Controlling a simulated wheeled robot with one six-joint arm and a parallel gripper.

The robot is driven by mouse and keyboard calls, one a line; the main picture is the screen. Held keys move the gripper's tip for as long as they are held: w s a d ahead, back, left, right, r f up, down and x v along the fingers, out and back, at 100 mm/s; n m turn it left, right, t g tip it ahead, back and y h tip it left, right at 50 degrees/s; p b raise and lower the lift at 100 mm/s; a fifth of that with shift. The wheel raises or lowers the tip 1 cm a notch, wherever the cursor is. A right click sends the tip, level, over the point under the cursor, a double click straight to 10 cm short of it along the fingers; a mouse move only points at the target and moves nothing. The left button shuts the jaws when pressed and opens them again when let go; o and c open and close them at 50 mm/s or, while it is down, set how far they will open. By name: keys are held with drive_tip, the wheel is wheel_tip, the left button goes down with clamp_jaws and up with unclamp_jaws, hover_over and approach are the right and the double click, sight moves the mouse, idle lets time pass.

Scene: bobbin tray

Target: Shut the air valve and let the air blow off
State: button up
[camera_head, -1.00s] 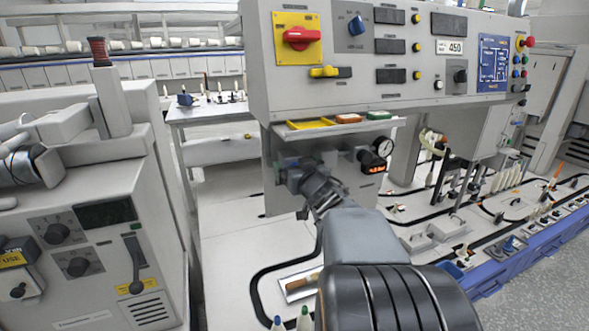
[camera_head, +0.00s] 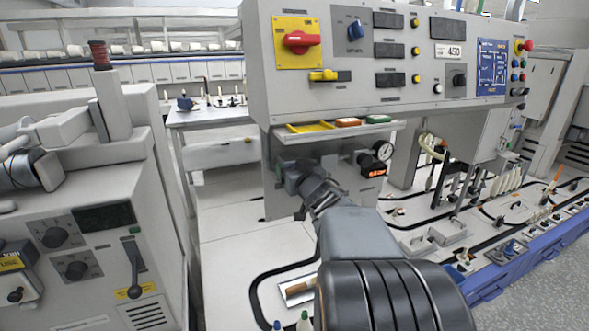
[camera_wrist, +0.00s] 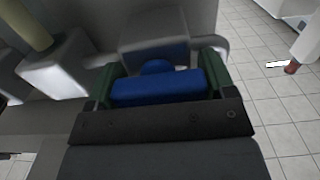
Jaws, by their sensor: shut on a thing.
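In the wrist view the blue valve handle (camera_wrist: 158,88) lies crosswise between the two green fingertips of my gripper (camera_wrist: 160,80), which is shut on it. A grey block-shaped body (camera_wrist: 153,40) is just beyond the handle. In the head view my gripper (camera_head: 299,180) reaches to the front of the grey cabinet, below the shelf, and hides the handle. A round pressure gauge (camera_head: 384,151) is to the right of the gripper, with a lit orange display (camera_head: 374,170) below it. The gauge needle is too small to read.
A control panel (camera_head: 420,60) with a red rotary switch (camera_head: 300,42) overhangs the gripper. A shelf (camera_head: 335,130) with coloured trays is just above it. A grey machine (camera_head: 90,230) stands at the left. Tracks with pegs (camera_head: 500,190) run at the right.

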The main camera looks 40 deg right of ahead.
drive_tip(key=shift+n, duration=0.8)
drive_tip(key=o, duration=0.9)
drive_tip(key=shift+p+v, duration=1.8)
drive_tip(key=shift+v, duration=5.1)
